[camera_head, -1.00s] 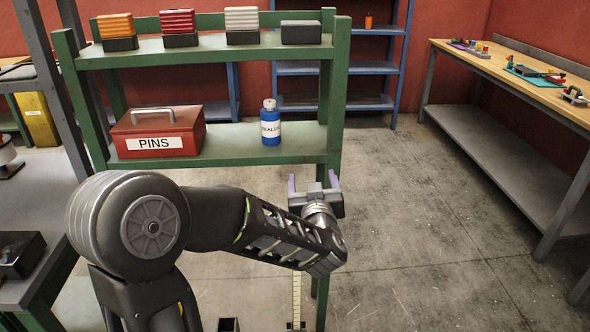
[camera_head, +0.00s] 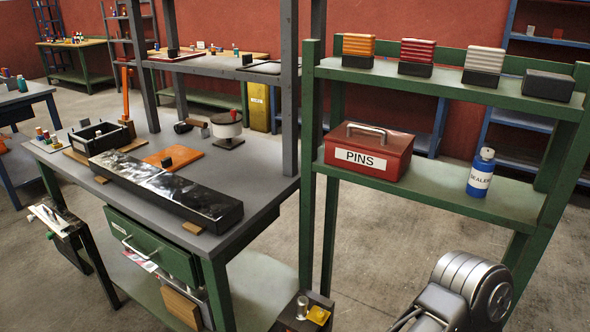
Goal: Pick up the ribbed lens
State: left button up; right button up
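Three ribbed blocks that look like lenses stand in a row on the top shelf of the green rack (camera_head: 450,86). They are an orange one (camera_head: 358,45), a red one (camera_head: 418,51) and a white one (camera_head: 484,58), each on a black base. A plain black block (camera_head: 549,85) stands to their right with no ribbed part on it. Neither of my grippers is in view. Only a rounded part of my own arm shows at the bottom right.
A red PINS box (camera_head: 368,150) and a blue sealer bottle (camera_head: 481,173) stand on the rack's lower shelf. Grey posts rise beside the rack.

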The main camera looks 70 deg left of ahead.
aim_at(171, 159)
jog(key=i+j, duration=0.3)
jog(key=j, duration=0.25)
jog(key=u, duration=3.35)
